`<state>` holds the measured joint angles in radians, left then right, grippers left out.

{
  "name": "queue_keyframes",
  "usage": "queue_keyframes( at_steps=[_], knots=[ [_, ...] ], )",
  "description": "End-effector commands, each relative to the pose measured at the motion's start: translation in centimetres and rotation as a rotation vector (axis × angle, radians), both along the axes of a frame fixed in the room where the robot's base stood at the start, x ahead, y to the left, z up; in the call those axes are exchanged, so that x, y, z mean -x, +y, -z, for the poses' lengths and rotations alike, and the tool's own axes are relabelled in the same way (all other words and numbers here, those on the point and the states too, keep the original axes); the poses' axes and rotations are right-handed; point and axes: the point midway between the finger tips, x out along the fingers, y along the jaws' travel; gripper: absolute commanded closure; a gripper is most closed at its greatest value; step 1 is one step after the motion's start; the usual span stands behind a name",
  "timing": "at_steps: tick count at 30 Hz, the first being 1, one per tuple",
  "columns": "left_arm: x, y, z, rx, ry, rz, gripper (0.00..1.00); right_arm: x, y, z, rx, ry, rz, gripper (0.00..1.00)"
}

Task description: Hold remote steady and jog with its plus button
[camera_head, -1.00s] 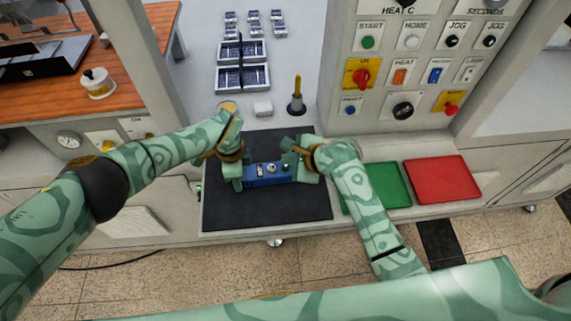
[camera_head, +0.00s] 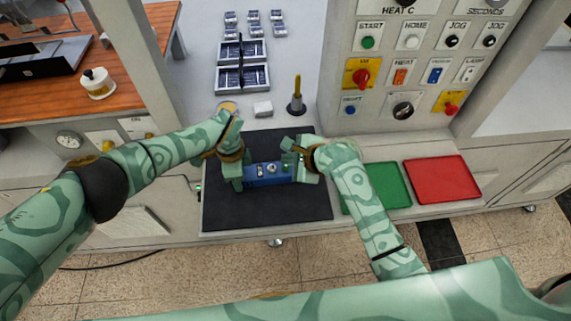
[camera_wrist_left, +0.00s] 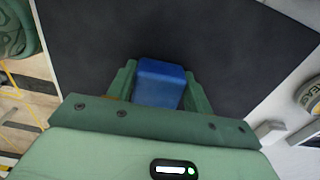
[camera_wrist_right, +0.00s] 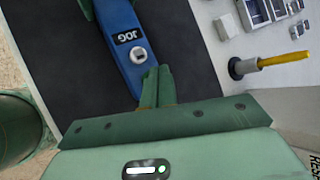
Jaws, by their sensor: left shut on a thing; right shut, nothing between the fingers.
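The blue remote (camera_head: 262,181) is level above the black mat. The right wrist view shows its JOG label and a pale button (camera_wrist_right: 138,54) on its upper face. My left gripper (camera_wrist_left: 160,85) is shut on one end of the remote (camera_wrist_left: 160,76), with a finger on each side. My right gripper (camera_wrist_right: 152,72) is shut and empty. Its fingertips are at the other end of the remote (camera_wrist_right: 120,25), close beside the pale button. I cannot tell whether they touch the remote. Some of the remote is hidden by the grippers in the head view.
The black mat (camera_head: 265,213) lies under both grippers. A green tray (camera_head: 388,185) and a red tray (camera_head: 441,179) are to the right. Behind the mat stand a yellow-handled tool (camera_head: 297,92) and a white block (camera_head: 263,109). A control panel (camera_head: 385,75) rises at the back right.

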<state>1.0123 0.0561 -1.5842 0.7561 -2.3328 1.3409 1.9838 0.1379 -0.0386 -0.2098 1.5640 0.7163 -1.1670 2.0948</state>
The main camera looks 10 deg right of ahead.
Motion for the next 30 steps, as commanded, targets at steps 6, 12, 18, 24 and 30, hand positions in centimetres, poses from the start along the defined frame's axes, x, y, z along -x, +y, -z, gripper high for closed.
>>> queue_keyframes(
  at_steps=[6, 12, 18, 24, 30],
  knots=[
    [0.0, 0.0, 0.0, 0.001, 0.0, 0.0, 0.8, 0.0, 0.0, 0.5, -0.001, 0.001, 0.001, 1.0],
    [0.0, 0.0, 0.0, 0.001, 0.0, 0.0, 0.8, 0.0, 0.0, 0.8, 0.0, 0.0, 0.0, 1.0],
    [0.0, 0.0, 0.0, 0.001, 0.0, 0.0, 0.8, 0.0, 0.0, 0.8, 0.0, 0.0, 0.0, 1.0],
    [0.0, 0.0, 0.0, 0.001, 0.0, 0.0, 0.8, 0.0, 0.0, 0.9, 0.0, 0.0, 0.0, 1.0],
    [0.0, 0.0, 0.0, 0.001, 0.0, 0.0, 0.8, 0.0, 0.0, 1.2, -0.001, 0.0, 0.001, 1.0]
  ],
)
